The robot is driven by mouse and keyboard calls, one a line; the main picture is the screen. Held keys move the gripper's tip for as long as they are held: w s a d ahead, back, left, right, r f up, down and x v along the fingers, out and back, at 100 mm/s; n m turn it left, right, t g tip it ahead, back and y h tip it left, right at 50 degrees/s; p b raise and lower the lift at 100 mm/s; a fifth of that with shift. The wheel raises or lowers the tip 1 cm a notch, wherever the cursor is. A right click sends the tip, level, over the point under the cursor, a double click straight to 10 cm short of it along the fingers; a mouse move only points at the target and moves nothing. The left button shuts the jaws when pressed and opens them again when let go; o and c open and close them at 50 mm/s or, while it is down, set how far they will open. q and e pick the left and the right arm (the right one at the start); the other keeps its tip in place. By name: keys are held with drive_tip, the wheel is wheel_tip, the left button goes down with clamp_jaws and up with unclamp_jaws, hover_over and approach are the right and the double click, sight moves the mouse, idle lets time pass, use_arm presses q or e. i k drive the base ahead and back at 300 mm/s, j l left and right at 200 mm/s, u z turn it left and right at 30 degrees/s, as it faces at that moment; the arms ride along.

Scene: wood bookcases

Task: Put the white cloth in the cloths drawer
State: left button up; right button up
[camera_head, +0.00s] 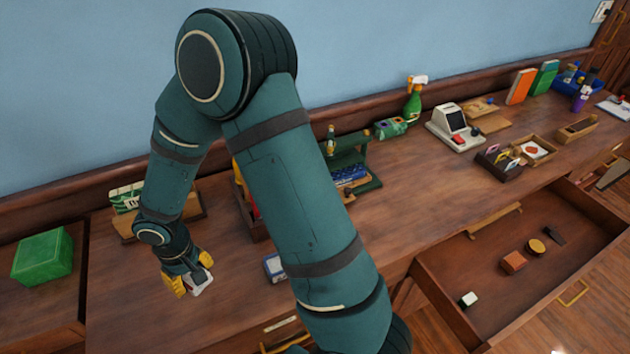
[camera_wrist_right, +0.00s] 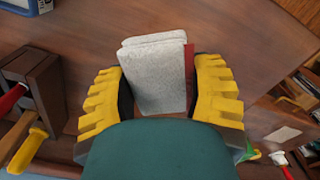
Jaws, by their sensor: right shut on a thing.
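The white cloth (camera_wrist_right: 155,75) is a folded, light grey-white pad between the yellow fingers of my right gripper (camera_wrist_right: 160,100) in the right wrist view. The gripper is shut on it. A red strip (camera_wrist_right: 189,65) shows along the cloth's right edge. In the head view the cloth (camera_head: 202,284) is small and partly covered by my right gripper (camera_head: 187,282), over the left part of the desktop. An open drawer (camera_head: 450,297) stands out at the right, holding several small objects; I see no readable label on it. My left gripper is out of view.
The desktop (camera_head: 120,300) is bare around the gripper. A green box (camera_head: 43,258) stands at far left. A small blue-and-white box (camera_head: 274,267) sits behind my arm's edge. A dark tool holder (camera_wrist_right: 35,90) is near the gripper. A labelled drawer front (camera_head: 282,324) shows below the desktop.

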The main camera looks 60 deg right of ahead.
sight(486, 282)
drive_tip(key=k+l, duration=0.5)
drive_tip(key=l, duration=0.15)
drive_tip(key=k+l+z, duration=0.1)
drive_tip(key=z, duration=0.3)
drive_tip(key=k+l+z, duration=0.1)
drive_tip(key=l+z, duration=0.3)
drive_tip(key=j+z, duration=0.1)
drive_tip(key=z, duration=0.9)
